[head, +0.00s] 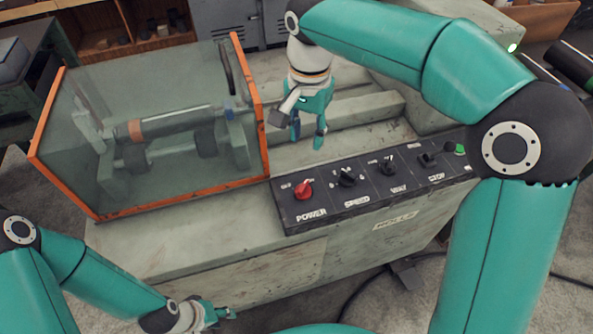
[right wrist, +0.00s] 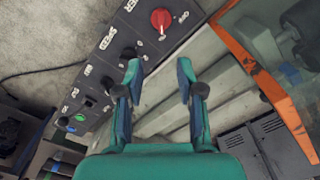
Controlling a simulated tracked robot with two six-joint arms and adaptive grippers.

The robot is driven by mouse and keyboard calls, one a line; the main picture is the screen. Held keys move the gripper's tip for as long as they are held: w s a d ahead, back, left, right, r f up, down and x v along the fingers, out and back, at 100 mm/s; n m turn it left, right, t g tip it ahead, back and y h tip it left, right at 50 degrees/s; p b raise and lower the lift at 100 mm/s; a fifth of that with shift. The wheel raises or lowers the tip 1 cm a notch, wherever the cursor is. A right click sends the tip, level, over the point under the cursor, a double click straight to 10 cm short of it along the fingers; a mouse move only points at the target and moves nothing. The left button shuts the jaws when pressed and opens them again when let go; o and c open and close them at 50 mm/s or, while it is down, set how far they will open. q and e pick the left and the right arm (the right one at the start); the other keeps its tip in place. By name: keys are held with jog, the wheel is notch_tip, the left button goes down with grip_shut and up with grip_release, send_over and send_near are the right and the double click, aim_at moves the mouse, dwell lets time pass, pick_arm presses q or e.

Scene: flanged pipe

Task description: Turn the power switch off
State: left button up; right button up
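The power switch is a red rotary knob (head: 304,190) at the left end of a dark control panel (head: 345,213), above the word POWER. Small position labels flank it, but its setting is hard to read. In the right wrist view the red knob (right wrist: 160,19) is near the top, beyond the fingertips. My right gripper (head: 307,139) is behind the panel, above the machine bed, apart from the knob. Its fingers (right wrist: 160,71) are spread with nothing between them. My left gripper (head: 222,313) is low in front of the machine; its finger opening is unclear.
A glass guard with an orange frame (head: 265,120) stands left of the panel and covers rollers. Black SPEED (head: 347,177) and WAY (head: 388,168) knobs, a STOP switch (head: 427,160) and a green button (head: 459,149) line the panel. Space above the panel's left part is clear.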

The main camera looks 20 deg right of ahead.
aim_at(303, 185)
notch_tip(303, 185, down, 17)
jog(key=shift+a+r, duration=0.15)
jog(key=shift+r, duration=0.05)
dwell(0.3)
grip_shut()
